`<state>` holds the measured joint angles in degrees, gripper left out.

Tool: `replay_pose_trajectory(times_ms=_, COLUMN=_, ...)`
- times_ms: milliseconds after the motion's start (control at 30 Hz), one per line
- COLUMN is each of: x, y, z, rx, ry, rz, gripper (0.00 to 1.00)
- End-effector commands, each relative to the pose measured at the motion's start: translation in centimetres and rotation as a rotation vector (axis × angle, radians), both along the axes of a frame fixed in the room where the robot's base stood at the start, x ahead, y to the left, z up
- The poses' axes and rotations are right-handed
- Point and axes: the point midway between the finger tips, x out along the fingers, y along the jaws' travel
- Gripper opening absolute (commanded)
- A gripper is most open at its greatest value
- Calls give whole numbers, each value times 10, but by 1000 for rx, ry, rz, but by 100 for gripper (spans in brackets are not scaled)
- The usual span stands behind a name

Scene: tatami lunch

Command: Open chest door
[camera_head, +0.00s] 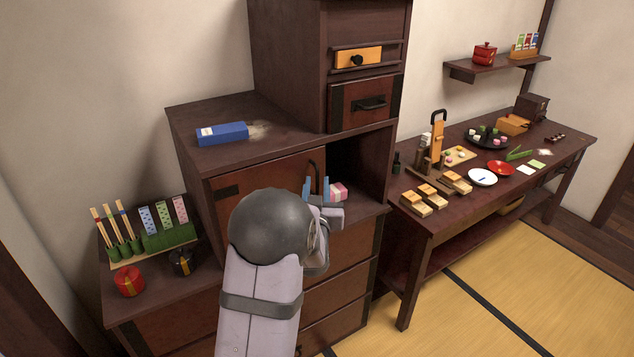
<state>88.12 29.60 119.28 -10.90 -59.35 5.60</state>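The wooden chest door (262,183) is a reddish-brown panel on the left of the chest's middle opening, with a dark curved handle (313,170) near its right edge. Right of the door the compartment (358,160) shows as a dark open space, with a pink and white bundle (338,191) inside. My gripper (316,187) is in front of the handle, its two blue fingertips apart. The handle's lower end shows between or behind the fingertips; I cannot tell if they touch it. My arm hides the door's lower part.
A blue box (222,133) lies on the chest's left top. The lower left step holds a red pot (128,281), a black pot (182,262) and a green rack (168,236). A table (420,225) with food and dishes stands at the right.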

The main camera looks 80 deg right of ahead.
Motion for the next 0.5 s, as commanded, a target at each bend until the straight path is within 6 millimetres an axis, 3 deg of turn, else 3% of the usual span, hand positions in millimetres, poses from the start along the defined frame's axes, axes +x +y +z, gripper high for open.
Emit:
replay_pose_trajectory(times_ms=400, x=1, y=-6, z=-1, rx=1, ry=0, rz=0, gripper=27)
replay_pose_trajectory(times_ms=500, x=1, y=-6, z=0, rx=0, ry=0, rz=0, gripper=3)
